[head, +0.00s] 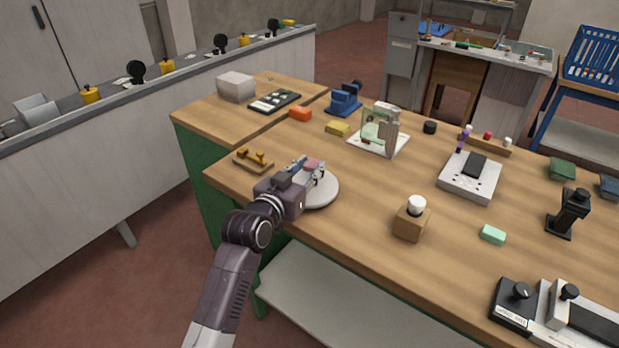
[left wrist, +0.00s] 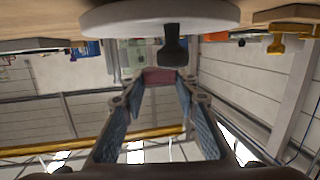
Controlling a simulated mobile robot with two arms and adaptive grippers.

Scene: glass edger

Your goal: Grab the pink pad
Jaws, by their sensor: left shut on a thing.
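The pink pad (head: 313,164) shows at the tips of my left gripper (head: 314,174), over the round white plate (head: 322,194) near the table's left front edge. In the left wrist view, the pad (left wrist: 158,75) is a dull pink block between the fingertips of my left gripper (left wrist: 160,82), which is shut on it. The plate (left wrist: 130,17) shows close by, across the top of that view. I cannot tell whether the pad touches the plate. My right gripper is not in view.
A wooden block with a white knob (head: 416,204) stands right of the plate on the wooden table (head: 345,215). A small wooden rack (head: 253,160) lies to the left.

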